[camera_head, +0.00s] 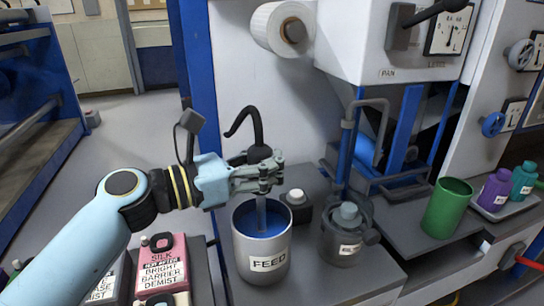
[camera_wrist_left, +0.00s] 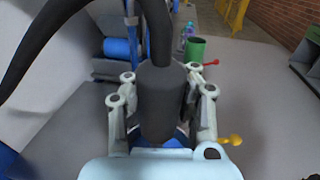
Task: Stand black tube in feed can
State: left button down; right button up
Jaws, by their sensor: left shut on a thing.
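The black tube (camera_head: 255,128) has a hooked top and a thick dark collar, with a thin grey pipe below. My left gripper (camera_head: 265,175) is shut on it, and the tube stands about upright. The feed can (camera_head: 263,265) is a silver cylinder labelled FEED with blue inside, directly below the gripper. The grey pipe reaches down within the can's mouth; I cannot tell whether its end touches bottom. In the left wrist view the black tube's collar (camera_wrist_left: 165,95) sits between both fingers, and its hose curves to the upper left.
A grey lidded pot (camera_head: 345,240) stands right of the can, with a small white-capped black container (camera_head: 296,204) behind. A green cup (camera_head: 447,207) stands farther right. Pink and white-labelled bottles (camera_head: 163,268) are at left. A white roll (camera_head: 283,28) hangs above.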

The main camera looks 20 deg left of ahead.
pick_arm(q)
jog(key=shift+f+b, duration=2.25)
jog(key=shift+f, duration=1.2)
jog(key=c, duration=1)
grip_release()
jog(key=shift+c, duration=0.2)
send_near(266, 198)
jog(key=shift+w+a+f, duration=0.15)
jog(key=shift+a+f, duration=0.25)
jog(key=shift+f, duration=0.05)
